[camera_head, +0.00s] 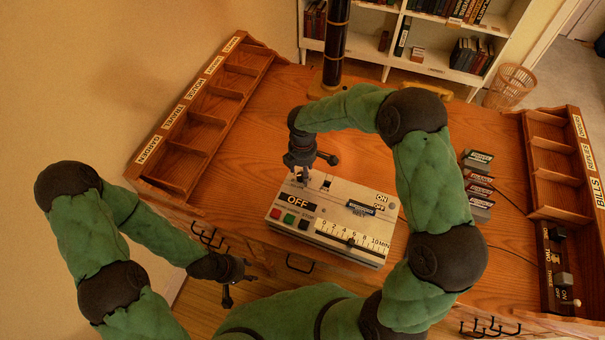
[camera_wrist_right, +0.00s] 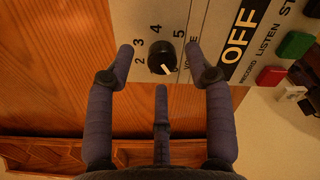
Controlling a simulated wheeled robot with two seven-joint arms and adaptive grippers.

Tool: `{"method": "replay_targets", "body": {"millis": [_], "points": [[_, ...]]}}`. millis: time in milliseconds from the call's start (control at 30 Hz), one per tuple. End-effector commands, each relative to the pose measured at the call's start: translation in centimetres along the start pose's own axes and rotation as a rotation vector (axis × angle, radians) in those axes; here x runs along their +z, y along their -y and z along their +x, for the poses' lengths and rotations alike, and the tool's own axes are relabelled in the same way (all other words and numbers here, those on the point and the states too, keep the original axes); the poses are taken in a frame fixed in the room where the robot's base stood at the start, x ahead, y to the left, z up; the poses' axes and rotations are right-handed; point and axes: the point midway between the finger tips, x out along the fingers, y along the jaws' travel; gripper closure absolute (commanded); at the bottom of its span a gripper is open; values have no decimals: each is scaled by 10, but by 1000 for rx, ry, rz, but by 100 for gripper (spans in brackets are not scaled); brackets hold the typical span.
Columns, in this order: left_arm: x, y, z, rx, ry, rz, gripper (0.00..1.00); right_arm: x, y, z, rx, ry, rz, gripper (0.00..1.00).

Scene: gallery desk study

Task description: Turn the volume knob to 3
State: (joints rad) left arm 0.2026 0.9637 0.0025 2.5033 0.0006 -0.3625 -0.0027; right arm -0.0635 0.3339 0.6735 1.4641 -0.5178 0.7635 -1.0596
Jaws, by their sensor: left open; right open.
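The volume knob (camera_wrist_right: 162,57) is a small black dial with a white pointer mark, on the pale panel of a desk machine (camera_head: 335,215). In the right wrist view the numbers 2, 3, 4 and 5 show around it; the mark points to the lower right, away from the 3. My right gripper (camera_wrist_right: 161,62) is open, its fingers on either side of the knob with gaps and another finger below. In the head view my right gripper (camera_head: 300,177) is over the machine's left end and hides the knob. My left gripper (camera_head: 238,282) is open and empty before the desk's front edge.
The machine carries an OFF label (camera_head: 296,201), coloured buttons (camera_head: 288,218) and a slider scale (camera_head: 352,238). Labelled wooden racks stand at the left (camera_head: 200,115) and right (camera_head: 560,180) of the desk. Several dark boxes (camera_head: 479,185) lie right of the machine.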

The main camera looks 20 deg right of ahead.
Motion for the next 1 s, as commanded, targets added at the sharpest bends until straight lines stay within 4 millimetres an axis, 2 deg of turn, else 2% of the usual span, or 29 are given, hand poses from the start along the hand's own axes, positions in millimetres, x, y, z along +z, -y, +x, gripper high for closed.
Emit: {"method": "replay_targets", "body": {"millis": [33,200,500,533,567,700,733,1000], "points": [[0,1,2,0,0,0,57,0,0,8,-2,0,0,47],[0,1,4,0,0,0,57,0,0,18,0,0,-1,47],[0,1,4,0,0,0,57,0,0,20,1,0,-1,47],[0,1,4,0,0,0,57,0,0,20,1,0,-1,50],[0,1,4,0,0,0,57,0,0,20,1,0,-1,58],[0,1,4,0,0,0,57,0,0,20,0,0,-1,98],[0,1,4,0,0,0,57,0,0,20,0,1,-1,100],[0,1,4,0,0,0,57,1,0,20,-2,2,1,100]]}}
